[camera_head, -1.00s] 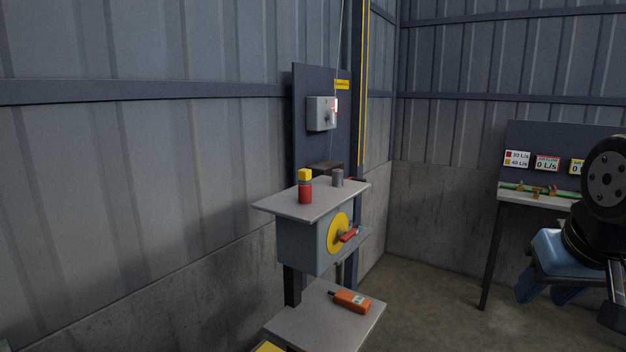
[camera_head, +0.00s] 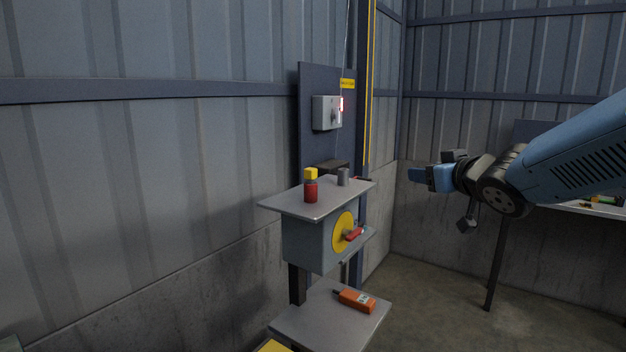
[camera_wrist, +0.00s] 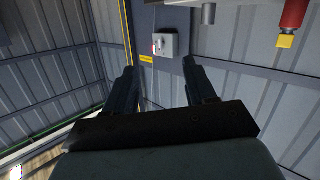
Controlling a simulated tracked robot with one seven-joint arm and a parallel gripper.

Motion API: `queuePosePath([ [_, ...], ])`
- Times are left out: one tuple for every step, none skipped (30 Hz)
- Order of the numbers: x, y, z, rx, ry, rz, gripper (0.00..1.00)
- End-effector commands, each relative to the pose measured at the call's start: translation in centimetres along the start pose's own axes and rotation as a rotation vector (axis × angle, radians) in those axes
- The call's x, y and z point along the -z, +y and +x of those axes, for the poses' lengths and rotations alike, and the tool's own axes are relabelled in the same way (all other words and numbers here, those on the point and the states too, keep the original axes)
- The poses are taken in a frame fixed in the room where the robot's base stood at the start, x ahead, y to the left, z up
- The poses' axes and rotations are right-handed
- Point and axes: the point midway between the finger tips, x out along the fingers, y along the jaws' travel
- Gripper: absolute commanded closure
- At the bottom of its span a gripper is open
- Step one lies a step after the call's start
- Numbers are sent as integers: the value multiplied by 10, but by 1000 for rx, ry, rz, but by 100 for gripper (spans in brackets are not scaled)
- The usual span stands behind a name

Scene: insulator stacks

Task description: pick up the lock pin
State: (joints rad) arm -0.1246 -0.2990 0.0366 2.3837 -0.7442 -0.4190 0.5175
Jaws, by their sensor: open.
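No part is plainly marked as the lock pin. A red piece (camera_head: 354,234) sticks out at the yellow disc (camera_head: 342,231) on the front of the grey box. A red cylinder with a yellow cap (camera_head: 311,187) stands upright on the box's top plate, beside a small grey cylinder (camera_head: 343,177). The wrist view shows the red cylinder (camera_wrist: 294,14) at the top right and the grey cylinder (camera_wrist: 208,14) left of it. My gripper (camera_head: 415,174) is open and empty, in the air to the right of the box. Its two fingers (camera_wrist: 160,75) are apart in the wrist view.
An orange handheld device (camera_head: 355,301) lies on the lower shelf (camera_head: 310,325). A grey switch box (camera_head: 327,113) with a red light is on the panel behind. A bench (camera_head: 580,209) stands at the right, partly behind my arm. Air between gripper and stand looks clear.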

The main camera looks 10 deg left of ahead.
Motion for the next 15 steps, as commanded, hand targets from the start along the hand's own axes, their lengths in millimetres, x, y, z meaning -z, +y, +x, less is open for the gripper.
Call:
queuePosePath([
  [2, -16, 13, 75, 36, -4, 45],
  [5, -27, 19, 124, 61, -7, 45],
  [8, -41, 25, 190, 92, -6, 45],
  [10, -52, 30, 241, 113, -4, 45],
  [12, -63, 33, 291, 132, -2, 45],
  [12, -77, 36, 357, 154, 3, 45],
  [13, -86, 37, 404, 168, 8, 45],
  [12, -96, 38, 449, 179, 13, 45],
  [13, -107, 39, 505, 194, 21, 45],
  [12, -114, 39, 543, 202, 26, 45],
  [12, -120, 39, 577, 210, 33, 45],
  [12, -128, 38, 616, 217, 39, 45],
  [12, -132, 38, 642, 221, 44, 45],
  [11, -136, 37, 663, 224, 48, 45],
  [11, -140, 36, 686, 228, 53, 45],
])
